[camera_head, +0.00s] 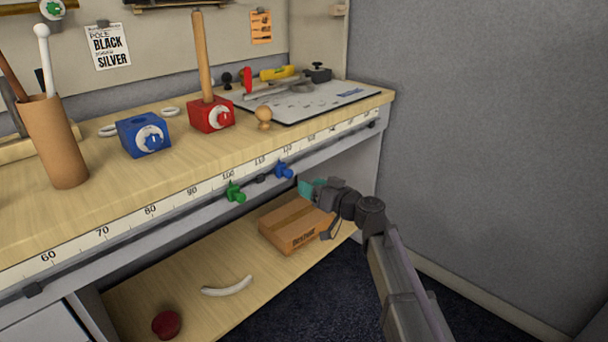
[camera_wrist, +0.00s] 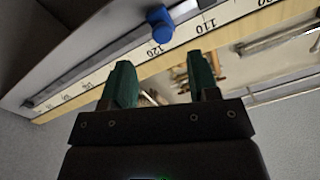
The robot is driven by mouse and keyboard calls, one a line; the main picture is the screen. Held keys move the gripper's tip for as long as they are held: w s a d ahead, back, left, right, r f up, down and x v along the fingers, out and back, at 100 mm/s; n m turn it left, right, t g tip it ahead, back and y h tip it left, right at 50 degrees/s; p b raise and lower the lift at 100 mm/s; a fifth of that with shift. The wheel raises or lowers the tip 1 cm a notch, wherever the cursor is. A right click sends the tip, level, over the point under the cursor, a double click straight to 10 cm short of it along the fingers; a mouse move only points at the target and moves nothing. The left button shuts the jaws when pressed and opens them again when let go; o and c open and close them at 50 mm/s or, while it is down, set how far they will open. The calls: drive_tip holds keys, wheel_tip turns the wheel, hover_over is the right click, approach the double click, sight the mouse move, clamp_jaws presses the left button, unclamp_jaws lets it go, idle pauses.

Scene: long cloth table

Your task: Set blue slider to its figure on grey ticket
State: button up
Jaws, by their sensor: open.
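The blue slider (camera_head: 284,170) sits on the rail along the table's front edge, below the scale strip (camera_head: 152,210). In the wrist view the blue slider (camera_wrist: 161,23) lies between the 110 and 120 marks. My gripper (camera_head: 308,188) is just right of and below the slider in the head view. In the wrist view my gripper (camera_wrist: 162,75) is open and empty, its green fingers apart, with the slider beyond the tips and not between them. I cannot make out a grey ticket; a white card (camera_head: 107,46) and an orange ticket (camera_head: 261,27) hang on the back panel.
A green slider (camera_head: 235,193) and a small black piece (camera_head: 261,179) are on the same rail to the left. A cardboard box (camera_head: 297,224) stands on the lower shelf beneath my gripper. Blue (camera_head: 144,135) and red (camera_head: 211,115) blocks stand on the table. Floor at right is clear.

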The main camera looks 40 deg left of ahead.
sight(291, 174)
drive_tip(key=shift+n+t, duration=0.5)
drive_tip(key=a, duration=0.3)
drive_tip(key=w+a, duration=0.1)
drive_tip(key=a, duration=0.6)
drive_tip(key=shift+w+a+r, duration=0.15)
drive_tip(key=shift+a+r, duration=0.15)
drive_tip(key=shift+c, duration=0.2)
clamp_jaws()
